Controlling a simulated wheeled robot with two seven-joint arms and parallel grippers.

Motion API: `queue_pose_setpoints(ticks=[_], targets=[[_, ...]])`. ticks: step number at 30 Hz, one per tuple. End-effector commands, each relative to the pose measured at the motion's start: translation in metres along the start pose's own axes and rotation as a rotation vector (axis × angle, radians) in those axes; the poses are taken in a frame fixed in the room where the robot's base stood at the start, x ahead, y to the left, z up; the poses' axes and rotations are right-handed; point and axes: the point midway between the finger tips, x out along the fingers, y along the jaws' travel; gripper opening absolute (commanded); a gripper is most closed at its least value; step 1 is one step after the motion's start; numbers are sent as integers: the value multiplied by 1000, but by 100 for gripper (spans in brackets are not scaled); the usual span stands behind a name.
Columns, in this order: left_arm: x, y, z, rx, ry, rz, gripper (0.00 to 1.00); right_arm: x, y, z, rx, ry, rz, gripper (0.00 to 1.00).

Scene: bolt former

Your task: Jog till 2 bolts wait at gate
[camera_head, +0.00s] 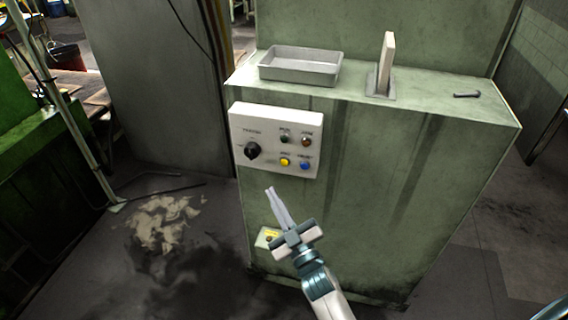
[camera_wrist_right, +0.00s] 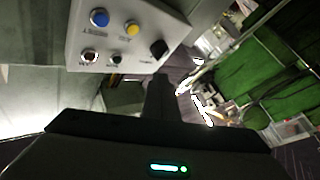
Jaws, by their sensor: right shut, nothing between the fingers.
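A white control panel (camera_head: 276,140) on the front of the green machine carries a black rotary knob (camera_head: 252,150), a dark button (camera_head: 285,139), a reddish button (camera_head: 306,142), a yellow button (camera_head: 285,162) and a blue button (camera_head: 305,166). The panel (camera_wrist_right: 125,35) appears upside down in the right wrist view. My right gripper (camera_head: 269,190) is shut and empty, just below the panel, apart from the buttons. A single grey bolt (camera_head: 467,94) lies on the machine top at right. An upright pale plate (camera_head: 387,62) stands on a small base; I cannot tell whether it is the gate. My left gripper is not in view.
An empty-looking grey tray (camera_head: 300,77) sits on the machine top at left. A pale patch (camera_head: 163,222) marks the dark floor at left. Space before the panel is clear.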

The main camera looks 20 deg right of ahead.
Motion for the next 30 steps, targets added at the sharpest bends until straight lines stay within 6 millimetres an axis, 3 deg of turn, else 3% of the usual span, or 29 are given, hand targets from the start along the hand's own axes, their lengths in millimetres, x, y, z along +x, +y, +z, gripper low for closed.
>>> queue_pose_setpoints(ticks=[14,30], targets=[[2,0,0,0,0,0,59,5,3,5,0,-1,-1,0],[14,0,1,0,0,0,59,44,32,34,0,-1,-1,0]])
